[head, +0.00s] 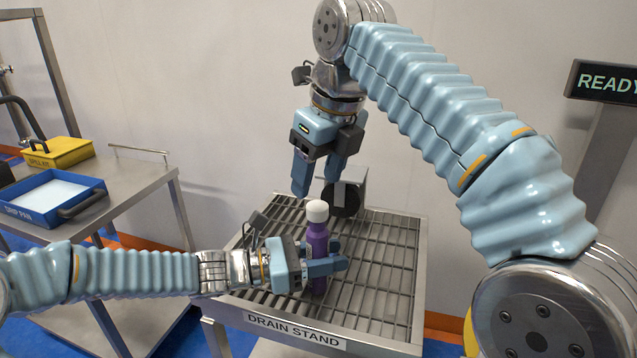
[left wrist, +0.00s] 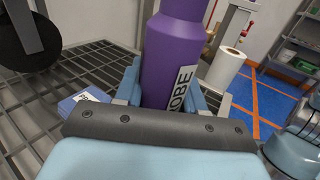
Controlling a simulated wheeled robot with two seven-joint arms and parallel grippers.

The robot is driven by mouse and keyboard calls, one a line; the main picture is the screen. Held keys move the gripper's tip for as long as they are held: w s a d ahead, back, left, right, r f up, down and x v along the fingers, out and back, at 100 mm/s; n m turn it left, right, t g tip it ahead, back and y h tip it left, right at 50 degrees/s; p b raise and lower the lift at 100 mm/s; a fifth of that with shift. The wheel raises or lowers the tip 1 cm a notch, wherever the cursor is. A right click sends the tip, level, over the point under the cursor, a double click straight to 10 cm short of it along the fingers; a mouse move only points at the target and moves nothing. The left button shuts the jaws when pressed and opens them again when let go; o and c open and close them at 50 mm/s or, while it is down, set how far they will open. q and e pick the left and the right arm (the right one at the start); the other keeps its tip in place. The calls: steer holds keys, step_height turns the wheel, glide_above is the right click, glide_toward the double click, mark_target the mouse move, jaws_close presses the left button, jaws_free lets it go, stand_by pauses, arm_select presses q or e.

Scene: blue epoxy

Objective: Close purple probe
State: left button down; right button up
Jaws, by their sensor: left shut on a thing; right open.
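The purple probe (head: 318,244) is an upright purple bottle on the slatted drain stand (head: 390,262), with a white cap (head: 317,210) on its top. My left gripper (head: 322,266) is shut around its lower body from the left. In the left wrist view the purple bottle (left wrist: 175,60) stands between the blue fingers, with a label partly reading "OBE"; its top is out of that view. My right gripper (head: 316,178) is open above and just behind the cap, fingers pointing down and apart from it. Whether the cap is seated tightly I cannot tell.
A dark round disc on a grey bracket (head: 354,190) stands at the back of the drain stand. A steel table at left holds a blue drip pan (head: 95,187) and a yellow box (head: 62,151). The stand's right side is clear.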

steer(key=shift+o, duration=0.3)
steer(key=o, duration=0.5)
steer(key=shift+v, duration=2)
steer(key=s+d, duration=0.2)
steer(key=s, duration=0.1)
steer(key=s+d, duration=0.2)
steer(key=d, duration=0.1)
steer(key=s+d+r, duration=0.1)
steer(key=s+d, duration=0.2)
steer(key=shift+s+d, duration=0.2)
steer(key=shift+s, duration=0.2)
